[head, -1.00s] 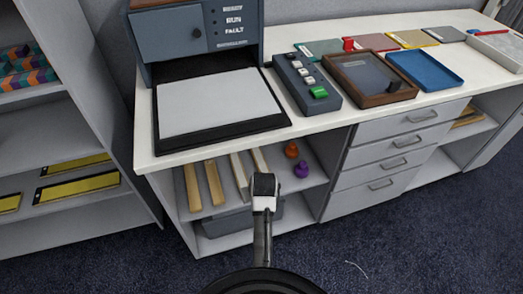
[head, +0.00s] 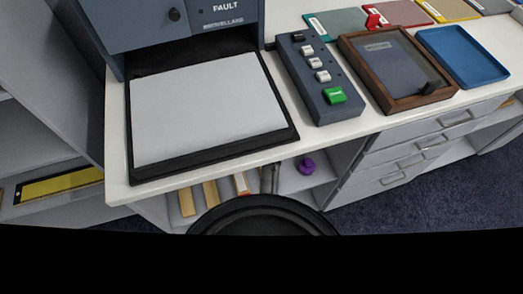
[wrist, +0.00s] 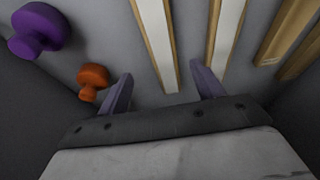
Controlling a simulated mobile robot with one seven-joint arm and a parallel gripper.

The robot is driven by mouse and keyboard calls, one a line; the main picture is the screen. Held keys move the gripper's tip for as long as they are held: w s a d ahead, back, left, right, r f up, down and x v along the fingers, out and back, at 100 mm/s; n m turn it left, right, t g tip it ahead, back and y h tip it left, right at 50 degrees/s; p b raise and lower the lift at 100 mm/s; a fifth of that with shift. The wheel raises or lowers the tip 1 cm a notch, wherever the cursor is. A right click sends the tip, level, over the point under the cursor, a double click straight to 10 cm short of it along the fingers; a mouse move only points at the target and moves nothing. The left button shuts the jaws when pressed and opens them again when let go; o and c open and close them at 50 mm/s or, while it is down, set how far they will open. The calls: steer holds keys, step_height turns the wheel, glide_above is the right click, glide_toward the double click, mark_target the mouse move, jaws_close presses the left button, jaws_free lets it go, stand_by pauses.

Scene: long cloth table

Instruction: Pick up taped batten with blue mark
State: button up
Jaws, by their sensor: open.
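In the wrist view, my gripper (wrist: 160,84) is open, its two purple-grey fingers spread. One white-faced batten with wooden edges (wrist: 156,38) runs down between the fingers, its near end about level with the fingertips; I see no grip on it. A second white-faced batten (wrist: 226,32) lies to the right, its near end close to the right fingertip. Plain wooden battens (wrist: 286,32) lie farther right. No blue mark is visible on any of them. In the head view, batten ends (head: 211,193) show on the shelf under the counter, and my gripper is hidden.
A purple knob (wrist: 38,30) and an orange knob (wrist: 92,80) stand left of the fingers. The counter (head: 330,140) overhangs the shelf and carries a grey button box (head: 320,80), a wooden tray (head: 395,70) and a blue tray (head: 462,55). Dark sides flank the wrist view.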

steer(key=x, duration=0.3)
steer(key=p+x, duration=0.1)
steer(key=x, duration=0.3)
steer(key=shift+a+f, duration=0.15)
steer(key=shift+a, duration=0.1)
steer(key=c, duration=1.1)
steer(key=shift+c, duration=0.2)
